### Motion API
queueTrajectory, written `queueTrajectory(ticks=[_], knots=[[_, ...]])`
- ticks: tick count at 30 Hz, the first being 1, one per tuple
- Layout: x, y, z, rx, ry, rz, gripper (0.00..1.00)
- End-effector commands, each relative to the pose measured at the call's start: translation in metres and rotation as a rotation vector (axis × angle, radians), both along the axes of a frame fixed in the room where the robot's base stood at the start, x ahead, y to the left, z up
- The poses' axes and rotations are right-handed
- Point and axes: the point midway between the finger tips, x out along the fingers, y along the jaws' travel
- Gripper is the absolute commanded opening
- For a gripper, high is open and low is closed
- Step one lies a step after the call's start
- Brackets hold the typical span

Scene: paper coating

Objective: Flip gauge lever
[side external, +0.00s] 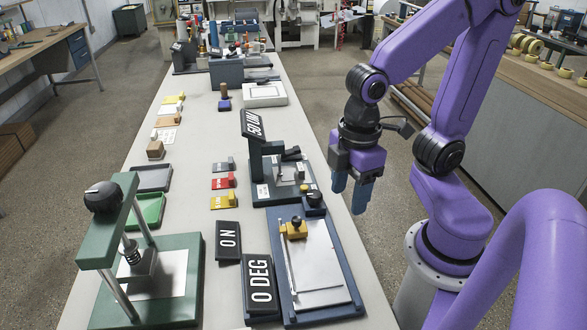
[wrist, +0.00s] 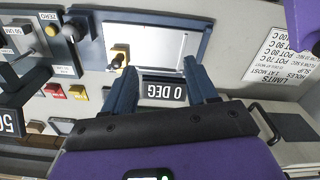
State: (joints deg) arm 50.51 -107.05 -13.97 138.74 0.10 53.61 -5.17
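The gauge (side external: 285,178) is a dark blue device with a tilted "50 UM" display (side external: 254,122), right of the table's middle. A black lever-like handle (side external: 292,154) lies at its upper side; its exact position is hard to tell. In the wrist view, part of the gauge (wrist: 28,75) shows at the far left, cut by the frame edge. My gripper (side external: 351,188) hangs in the air with fingers pointing down, right of the gauge and apart from it. In the wrist view, its blue fingers (wrist: 163,88) are spread and hold nothing; the "0 DEG" sign shows between them, farther away.
A green press (side external: 140,270) stands front left. Small coloured blocks (side external: 223,183) sit left of the gauge.

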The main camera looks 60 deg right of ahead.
Motion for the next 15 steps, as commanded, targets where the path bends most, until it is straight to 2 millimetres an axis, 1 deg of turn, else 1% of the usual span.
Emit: queueTrajectory(ticks=[1,4,8,9,11,12,14,15], knots=[[0.017,0.003,0.003,-0.002,0.0,-0.021,0.57],[0.05,0.004,0.01,-0.006,0.0,-0.047,0.57],[0.096,-0.003,0.017,-0.01,0.0,-0.08,0.57],[0.109,-0.007,0.018,-0.011,0.001,-0.089,0.57],[0.13,-0.014,0.021,-0.013,0.003,-0.105,0.57],[0.144,-0.02,0.022,-0.014,0.002,-0.115,0.57],[0.164,-0.031,0.024,-0.015,0.003,-0.128,0.57],[0.177,-0.039,0.025,-0.017,0.004,-0.139,0.57]])
